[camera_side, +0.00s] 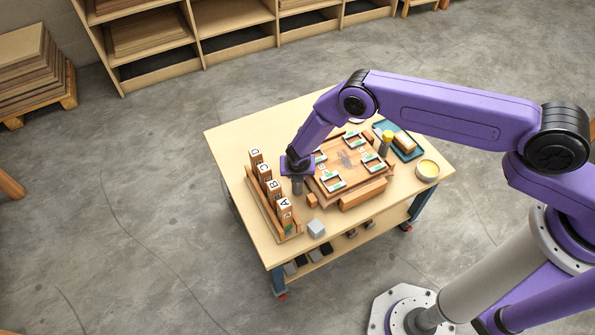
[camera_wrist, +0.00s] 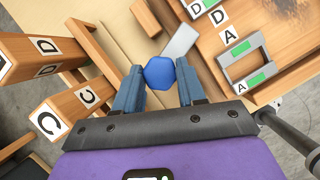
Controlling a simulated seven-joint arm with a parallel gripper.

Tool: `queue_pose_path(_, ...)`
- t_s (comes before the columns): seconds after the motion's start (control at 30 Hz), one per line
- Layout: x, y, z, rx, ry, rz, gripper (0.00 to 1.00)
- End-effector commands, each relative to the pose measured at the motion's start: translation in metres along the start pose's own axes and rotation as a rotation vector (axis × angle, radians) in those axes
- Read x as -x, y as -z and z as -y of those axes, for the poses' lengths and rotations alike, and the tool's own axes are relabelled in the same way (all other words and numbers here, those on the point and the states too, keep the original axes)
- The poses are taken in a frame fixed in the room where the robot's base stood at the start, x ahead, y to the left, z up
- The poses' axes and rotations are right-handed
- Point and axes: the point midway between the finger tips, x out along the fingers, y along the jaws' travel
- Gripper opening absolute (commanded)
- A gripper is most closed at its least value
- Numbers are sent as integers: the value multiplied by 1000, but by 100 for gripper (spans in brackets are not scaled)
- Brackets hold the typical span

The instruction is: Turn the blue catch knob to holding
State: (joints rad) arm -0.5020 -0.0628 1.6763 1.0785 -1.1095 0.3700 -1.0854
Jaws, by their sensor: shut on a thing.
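The blue catch knob (camera_wrist: 158,72) is a faceted blue piece between the two fingers of my gripper (camera_wrist: 160,84) in the wrist view. My gripper is shut on it. A flat light-grey bar (camera_wrist: 181,40) lies beside the knob and points up and to the right, toward the wooden board (camera_wrist: 270,25). In the side view my gripper (camera_side: 297,185) points down at the left edge of the board (camera_side: 350,185), and it hides the knob there.
A rack (camera_side: 270,212) with upright lettered wooden blocks stands close left of my gripper. Green-marked frames (camera_side: 332,181) sit on the board. A blue tray (camera_side: 408,153) and a round bowl (camera_side: 427,170) are at the right.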

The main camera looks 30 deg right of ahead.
Motion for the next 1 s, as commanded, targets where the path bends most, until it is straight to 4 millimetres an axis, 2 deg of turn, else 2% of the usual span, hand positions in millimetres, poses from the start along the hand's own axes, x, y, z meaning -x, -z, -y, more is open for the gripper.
queue_pose_path(0.5,0,0,-2,-284,117,1,9)
queue_pose_path(1.0,0,-1,-2,-330,136,1,9)
